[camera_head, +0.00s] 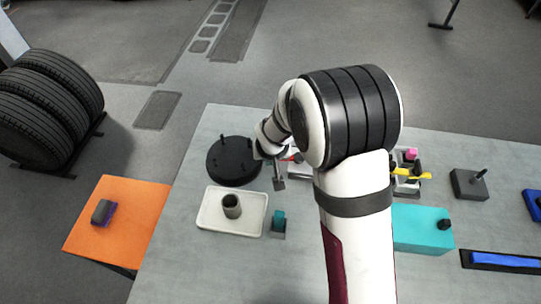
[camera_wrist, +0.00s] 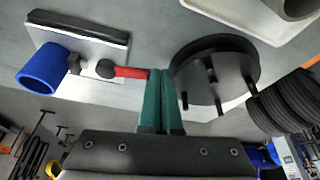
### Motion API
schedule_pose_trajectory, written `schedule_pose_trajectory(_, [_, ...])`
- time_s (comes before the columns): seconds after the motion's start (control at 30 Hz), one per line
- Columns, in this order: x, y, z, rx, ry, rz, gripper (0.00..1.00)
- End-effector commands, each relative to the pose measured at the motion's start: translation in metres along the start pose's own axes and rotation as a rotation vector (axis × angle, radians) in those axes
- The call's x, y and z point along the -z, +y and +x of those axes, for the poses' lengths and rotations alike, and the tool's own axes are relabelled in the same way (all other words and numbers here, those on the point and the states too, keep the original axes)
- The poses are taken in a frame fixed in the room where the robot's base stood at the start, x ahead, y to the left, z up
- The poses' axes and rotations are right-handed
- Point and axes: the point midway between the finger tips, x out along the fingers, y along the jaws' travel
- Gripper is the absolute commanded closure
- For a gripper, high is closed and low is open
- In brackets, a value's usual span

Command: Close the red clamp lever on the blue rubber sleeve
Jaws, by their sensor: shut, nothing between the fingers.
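In the wrist view the blue rubber sleeve (camera_wrist: 42,68) sits at the left end of a pale clamp plate (camera_wrist: 85,85). The red clamp lever (camera_wrist: 131,72) runs from a dark round pivot toward my fingers, roughly along the plate. My gripper (camera_wrist: 166,74) has its teal fingers together, with nothing between them. Its tips are just right of the lever's free end; I cannot tell whether they touch. In the head view a bit of red (camera_head: 292,158) shows beside my wrist. My arm hides the sleeve and most of the clamp there.
A black disc with upright studs (camera_head: 234,172) stands close beside my gripper; it also shows in the wrist view (camera_wrist: 200,60). A white tray (camera_head: 207,222) holds a dark cup. A teal box (camera_head: 415,230) and small fixtures lie to the right. Bare table shows at the front.

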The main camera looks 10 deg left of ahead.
Motion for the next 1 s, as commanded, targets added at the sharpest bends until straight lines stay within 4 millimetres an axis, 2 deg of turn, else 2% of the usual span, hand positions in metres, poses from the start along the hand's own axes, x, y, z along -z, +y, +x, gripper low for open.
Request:
schedule_pose_trajectory(0.07, [-0.018,-0.003,-0.007,0.001,-0.003,-0.004,1.0])
schedule_pose_trajectory(0.2, [-0.014,-0.006,-0.054,0.001,0.004,0.003,1.0])
schedule_pose_trajectory(0.33, [-0.015,-0.007,-0.085,0.001,0.001,0.002,1.0])
schedule_pose_trajectory(0.5, [-0.015,-0.009,-0.104,0.0,-0.003,0.002,1.0])
schedule_pose_trajectory(0.63, [-0.016,-0.008,-0.107,-0.002,-0.005,0.004,1.0])
schedule_pose_trajectory(0.7, [-0.022,0.005,-0.117,-0.015,-0.02,0.041,1.0])
schedule_pose_trajectory(0.77, [-0.039,0.029,-0.138,-0.038,-0.058,0.121,1.0])
schedule_pose_trajectory(0.83, [-0.077,0.062,-0.173,-0.065,-0.131,0.26,1.0])
schedule_pose_trajectory(0.9, [-0.124,0.082,-0.206,-0.07,-0.213,0.407,1.0])
schedule_pose_trajectory(1.0, [-0.188,0.085,-0.241,-0.04,-0.317,0.591,1.0])
